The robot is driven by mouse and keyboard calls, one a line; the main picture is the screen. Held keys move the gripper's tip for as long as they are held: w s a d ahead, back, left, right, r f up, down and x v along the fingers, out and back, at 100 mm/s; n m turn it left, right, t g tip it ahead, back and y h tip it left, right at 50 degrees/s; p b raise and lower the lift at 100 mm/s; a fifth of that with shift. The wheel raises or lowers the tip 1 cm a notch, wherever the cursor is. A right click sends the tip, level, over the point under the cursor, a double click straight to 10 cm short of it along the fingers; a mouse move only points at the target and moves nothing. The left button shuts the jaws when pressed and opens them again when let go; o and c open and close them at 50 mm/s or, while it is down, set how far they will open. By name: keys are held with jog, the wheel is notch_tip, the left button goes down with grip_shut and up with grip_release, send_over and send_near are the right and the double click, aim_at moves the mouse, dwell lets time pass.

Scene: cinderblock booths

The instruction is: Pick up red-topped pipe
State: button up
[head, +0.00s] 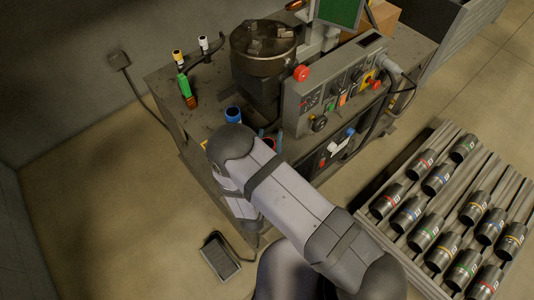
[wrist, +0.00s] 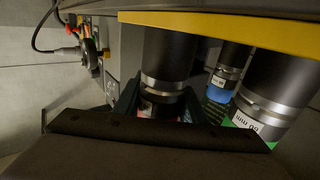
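In the wrist view a dark pipe with a silver band and a red part (wrist: 162,108) stands between the two fingers of my gripper (wrist: 162,100). The fingers are spread to either side of it; whether they touch it I cannot tell. My gripper is hidden behind my arm in the head view.
A dark pipe with a blue end (wrist: 220,86) and a larger one with a green part (wrist: 265,100) stand close on the right. A yellow edge (wrist: 220,28) crosses above. The bench holds a control panel (head: 335,85). A rack of several pipes (head: 398,250) lies right.

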jog(key=shift+r, duration=0.1)
grip_shut()
jog(key=shift+r, duration=0.1)
jog(key=shift+r, duration=0.15)
notch_tip(320, 180, up, 10)
jog(key=b, duration=0.1)
jog(key=shift+f, duration=0.25)
